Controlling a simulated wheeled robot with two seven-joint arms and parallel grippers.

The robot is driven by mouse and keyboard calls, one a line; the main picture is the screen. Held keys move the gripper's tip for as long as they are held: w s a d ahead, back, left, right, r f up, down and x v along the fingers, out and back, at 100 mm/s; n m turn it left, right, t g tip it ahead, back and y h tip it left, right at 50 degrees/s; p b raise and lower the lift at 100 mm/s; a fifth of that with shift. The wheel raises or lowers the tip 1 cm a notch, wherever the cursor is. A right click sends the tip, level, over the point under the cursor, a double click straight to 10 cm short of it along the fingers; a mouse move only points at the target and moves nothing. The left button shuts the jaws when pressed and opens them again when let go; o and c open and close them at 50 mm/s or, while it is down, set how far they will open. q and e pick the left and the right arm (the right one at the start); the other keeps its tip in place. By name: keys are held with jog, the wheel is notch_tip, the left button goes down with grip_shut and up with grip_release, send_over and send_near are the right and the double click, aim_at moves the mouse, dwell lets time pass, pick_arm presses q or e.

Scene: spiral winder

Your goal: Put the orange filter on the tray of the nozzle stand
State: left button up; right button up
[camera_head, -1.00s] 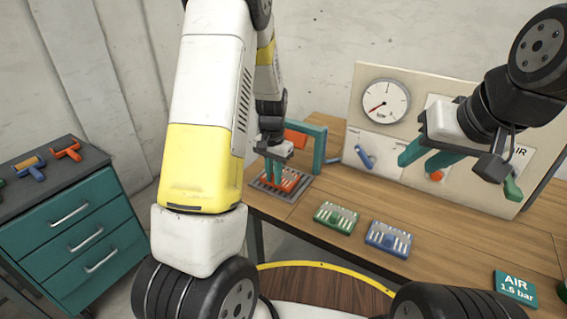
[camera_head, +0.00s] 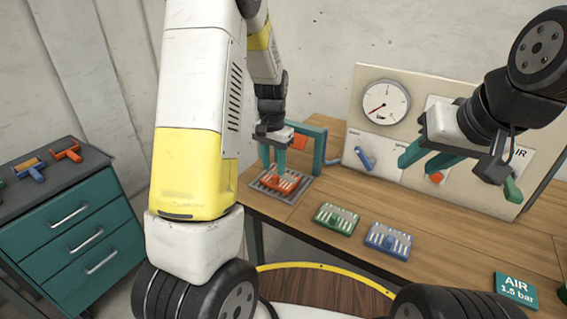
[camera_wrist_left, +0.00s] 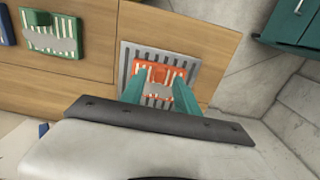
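The orange filter (camera_head: 284,182) lies on the grey slotted tray (camera_head: 262,186) at the foot of the teal nozzle stand (camera_head: 320,150). In the left wrist view the filter (camera_wrist_left: 158,74) sits within the tray's (camera_wrist_left: 127,52) rim, somewhat off-square to it. My left gripper (camera_head: 274,158) is just above the filter, fingers pointing down. In the left wrist view its fingers (camera_wrist_left: 160,92) are spread, with the filter below and between them. They look clear of it. My right gripper (camera_head: 424,158) is open and empty in front of the gauge panel.
A green filter (camera_head: 337,218) and a blue filter (camera_head: 388,239) lie on the wooden table (camera_head: 300,215). The gauge panel (camera_head: 385,135) stands behind. A teal air sign (camera_head: 515,289) is at front right. A drawer cabinet (camera_head: 75,225) with several coloured tools stands at left.

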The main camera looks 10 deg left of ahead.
pick_arm(q)
jog(key=s+d+r+n+t+h, duration=0.1)
jog(key=s+r, duration=0.4)
jog(key=r, duration=0.4)
jog(key=s+r+n+t+h, duration=0.15)
jog(key=s+r, duration=0.25)
jog(key=r, duration=0.4)
jog(key=s+d+r+t, duration=0.2)
jog(key=s+r+t, duration=0.1)
jog(key=s, duration=1)
jog(key=shift+s+r+n+t, duration=0.25)
jog(key=shift+r+n+t, duration=0.15)
jog(key=shift+r, duration=0.25)
pick_arm(e)
jog(key=shift+o, duration=0.4)
jog(key=shift+w, duration=0.1)
